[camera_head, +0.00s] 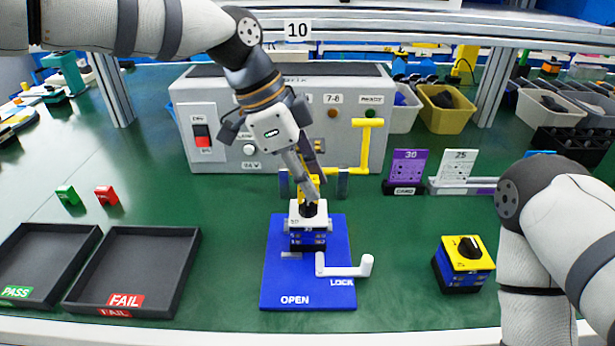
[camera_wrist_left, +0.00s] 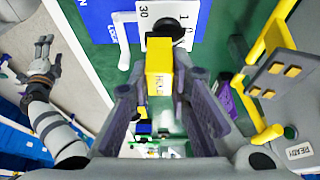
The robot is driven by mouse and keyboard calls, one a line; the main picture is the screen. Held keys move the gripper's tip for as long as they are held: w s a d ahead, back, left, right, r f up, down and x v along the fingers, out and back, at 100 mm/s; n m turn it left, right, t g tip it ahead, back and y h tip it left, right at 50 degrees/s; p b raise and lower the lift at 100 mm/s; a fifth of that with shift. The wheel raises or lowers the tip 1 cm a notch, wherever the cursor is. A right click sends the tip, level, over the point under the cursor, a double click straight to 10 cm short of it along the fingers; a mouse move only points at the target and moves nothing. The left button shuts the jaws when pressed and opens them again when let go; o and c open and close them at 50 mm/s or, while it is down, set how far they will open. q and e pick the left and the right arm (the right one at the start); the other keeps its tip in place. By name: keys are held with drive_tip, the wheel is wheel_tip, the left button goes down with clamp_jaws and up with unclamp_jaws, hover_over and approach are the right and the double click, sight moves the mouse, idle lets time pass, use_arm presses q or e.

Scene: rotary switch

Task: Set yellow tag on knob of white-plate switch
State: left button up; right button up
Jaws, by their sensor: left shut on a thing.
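The white-plate switch, a blue body with a white top plate (camera_head: 295,215), stands on the blue board (camera_head: 280,265). Its black knob (camera_head: 310,209) is partly hidden by my left gripper (camera_head: 309,196). In the left wrist view my left gripper (camera_wrist_left: 160,88) is shut on the yellow tag (camera_wrist_left: 159,68), which has lettering on its face. The black knob (camera_wrist_left: 166,30) and white plate (camera_wrist_left: 191,12) show just beyond the tag. I cannot tell whether the tag touches the knob. My right gripper (camera_wrist_left: 43,58) shows small in the left wrist view, apparently open and empty, away from the switch.
A yellow-plate switch (camera_head: 467,252) stands to the right. A white lever (camera_head: 345,270) lies at the board's front right. A grey control box (camera_head: 230,115) and a yellow bar frame (camera_head: 365,148) stand behind. Black PASS and FAIL trays (camera_head: 140,265) sit at left.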

use_arm(q)
drive_tip(key=shift+f, duration=0.95)
drive_tip(key=o, duration=0.9)
drive_tip(key=shift+o, duration=0.2)
drive_tip(key=v, duration=1.2)
drive_tip(key=shift+w, duration=0.1)
wheel_tip(320, 180, up, 9)
